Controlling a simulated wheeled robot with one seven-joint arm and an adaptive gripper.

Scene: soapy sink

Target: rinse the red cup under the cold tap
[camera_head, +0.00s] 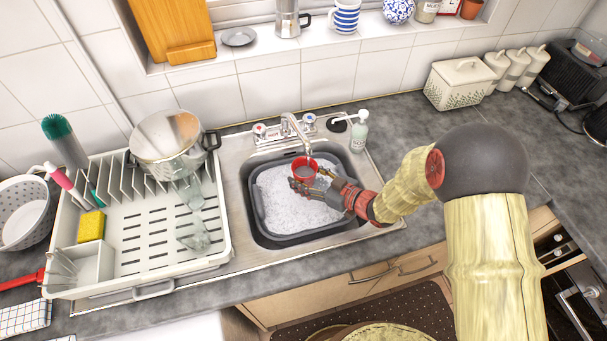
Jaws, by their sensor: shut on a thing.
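The red cup (305,163) is upright over the soapy basin, right below the tap spout (300,132). My gripper (312,186) is shut on the cup, reaching in from the right. The cup's lower part is partly hidden by the gripper fingers. The tap has two handles, one on the left (260,130) and one on the right (308,119). A pale streak shows between the spout and the cup; I cannot tell for sure that it is running water. The grey basin (257,222) in the sink holds white suds.
A white dish rack (222,236) stands left of the sink with a pot (165,138), glasses (193,235) and a yellow sponge (91,226). A soap bottle (359,135) stands behind the sink at the right. The counter (415,150) right of the sink is largely clear.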

